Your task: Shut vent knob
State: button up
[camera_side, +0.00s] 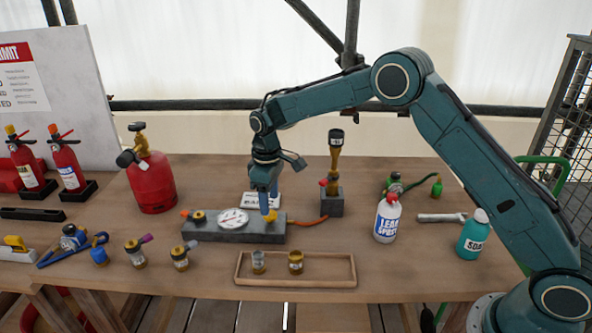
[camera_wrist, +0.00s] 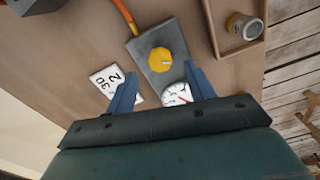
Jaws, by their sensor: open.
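A round yellow knob (camera_wrist: 160,60) with a pale mark toward its right side sits on a grey block (camera_wrist: 172,38). No label shows that it is the vent knob.
A white number card (camera_side: 256,199) stands behind the block. An orange hose (camera_side: 308,222) runs right to a small grey stand (camera_side: 332,204). A wooden tray (camera_side: 327,282) with two small cups lies in front.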

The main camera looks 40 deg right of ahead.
aim_at(270, 216)
jog(key=shift+f, duration=1.95)
jog(key=c, duration=1)
jog(key=shift+o, duration=0.2)
jog(key=shift+m, duration=0.4)
jog(key=m, duration=1.1)
jog(key=shift+m, duration=0.3)
